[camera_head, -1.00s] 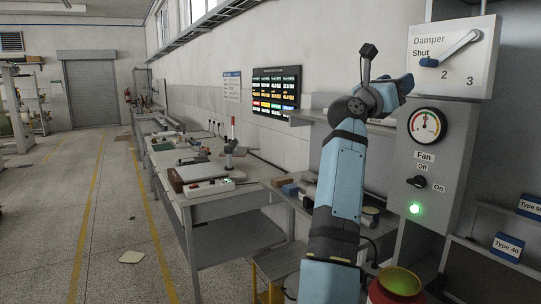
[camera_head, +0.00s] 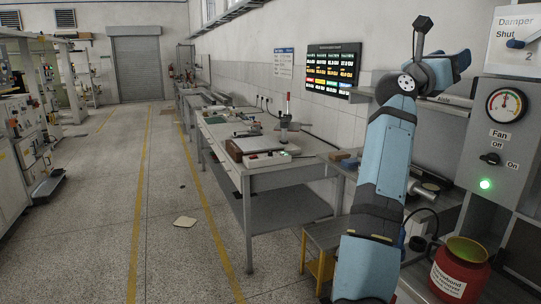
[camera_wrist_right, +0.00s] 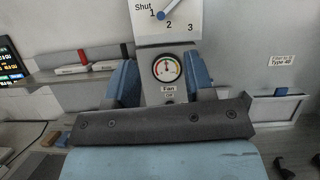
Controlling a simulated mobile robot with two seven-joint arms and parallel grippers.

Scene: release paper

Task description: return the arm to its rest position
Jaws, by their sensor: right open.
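My right arm (camera_head: 385,160) stands raised in the right half of the head view, its blue links going up from the bottom edge and bent at the top. My right gripper (camera_head: 462,62) is at its upper end, in front of the wall and left of the damper plate. In the right wrist view the two blue fingers of my right gripper (camera_wrist_right: 160,82) stand wide apart with nothing between them. The fan gauge shows in the gap, farther back. My left gripper is in no view.
The fan panel (camera_head: 483,130) with a lit green lamp (camera_head: 485,184) is right of my arm. A red container (camera_head: 460,278) stands below it. A workbench (camera_head: 262,180) with tools runs along the wall.

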